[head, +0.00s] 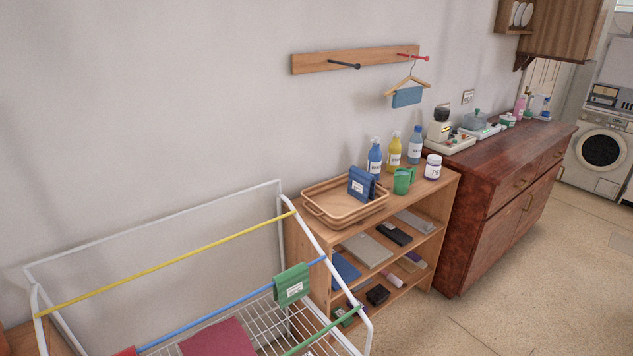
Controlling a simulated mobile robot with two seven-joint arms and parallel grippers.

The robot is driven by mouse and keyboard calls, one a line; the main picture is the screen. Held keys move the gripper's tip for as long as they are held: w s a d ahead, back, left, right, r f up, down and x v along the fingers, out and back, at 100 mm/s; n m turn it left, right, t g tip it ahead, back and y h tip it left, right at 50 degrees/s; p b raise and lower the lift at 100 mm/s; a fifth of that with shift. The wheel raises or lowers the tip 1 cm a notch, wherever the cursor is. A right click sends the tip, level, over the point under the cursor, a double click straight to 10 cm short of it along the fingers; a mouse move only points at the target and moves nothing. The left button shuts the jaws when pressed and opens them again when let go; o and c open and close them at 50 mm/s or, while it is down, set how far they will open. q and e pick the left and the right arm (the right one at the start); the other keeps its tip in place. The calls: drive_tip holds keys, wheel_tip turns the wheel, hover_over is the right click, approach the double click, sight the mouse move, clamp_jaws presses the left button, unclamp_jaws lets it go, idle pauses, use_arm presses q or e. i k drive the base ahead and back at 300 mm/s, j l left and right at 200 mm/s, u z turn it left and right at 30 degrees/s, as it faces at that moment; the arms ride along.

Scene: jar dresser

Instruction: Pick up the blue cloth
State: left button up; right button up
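Several blue cloth-like things are in the head view. A dark blue folded piece with a white label (361,186) stands in a wooden tray (318,211) on top of the wooden shelf unit. A teal-blue cloth (407,97) hangs folded over a wooden hanger (409,82) on the wall rail. A flat blue thing (345,270) lies on a lower shelf, partly hidden; I cannot tell whether it is cloth. Neither of my grippers is in view.
A white drying rack (155,217) stands in front, with a green labelled cloth (292,286) and a dark red cloth (219,338). Bottles (374,160), a green mug (404,181) and a white jar (433,167) stand beside the tray. Floor (500,290) is clear at right.

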sight(361, 185)
drive_tip(key=i+l+u, duration=0.1)
drive_tip(key=u, duration=0.3)
drive_tip(key=l+u, duration=0.25)
drive_tip(key=u, duration=0.2)
drive_tip(key=i+l+u, duration=0.1)
drive_tip(key=l+u, duration=0.6)
drive_tip(key=l, duration=0.15)
drive_tip(key=l+u, duration=0.25)
drive_tip(key=l, duration=0.2)
drive_tip(key=l+u, duration=0.15)
drive_tip(key=l, duration=0.4)
drive_tip(key=k+l+u, duration=0.15)
drive_tip(key=l, duration=0.35)
drive_tip(key=k+l, duration=0.1)
drive_tip(key=l, duration=0.6)
drive_tip(key=k+l, duration=0.15)
drive_tip(key=l, duration=0.2)
